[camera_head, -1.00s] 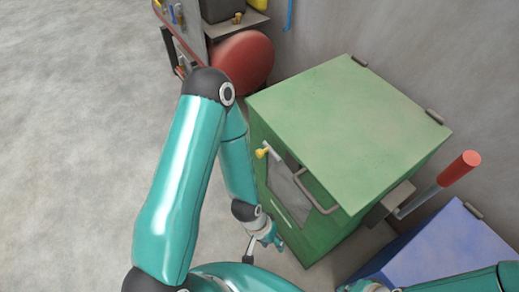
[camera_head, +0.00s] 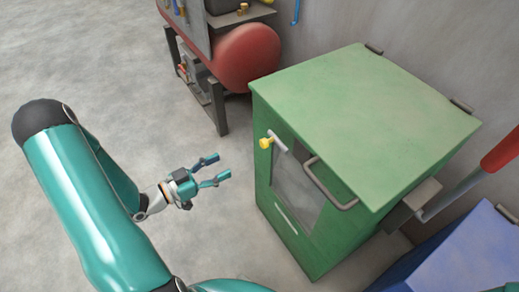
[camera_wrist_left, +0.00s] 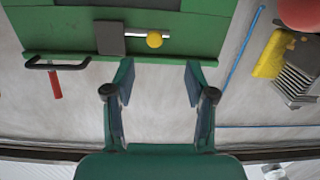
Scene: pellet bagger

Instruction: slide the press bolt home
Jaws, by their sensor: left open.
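The press bolt is a grey rod (camera_head: 278,142) with a yellow knob (camera_head: 265,143) on the upper front of the green press cabinet (camera_head: 290,215). In the left wrist view the yellow knob (camera_wrist_left: 154,40) and rod (camera_wrist_left: 140,34) lie beside a grey plate (camera_wrist_left: 110,38). My left gripper (camera_head: 222,167) is open and empty, left of the cabinet and apart from the knob. In the wrist view the open fingers (camera_wrist_left: 158,80) point toward the green face, with the knob in line with the gap between them. My right gripper is out of view.
A bent grey handle (camera_head: 328,188) sticks out from the cabinet front, right of the bolt. A red-gripped lever (camera_head: 505,150) and a blue box (camera_head: 465,255) stand at the right. A red tank (camera_head: 245,58) stands behind on the left. Floor left of the cabinet is clear.

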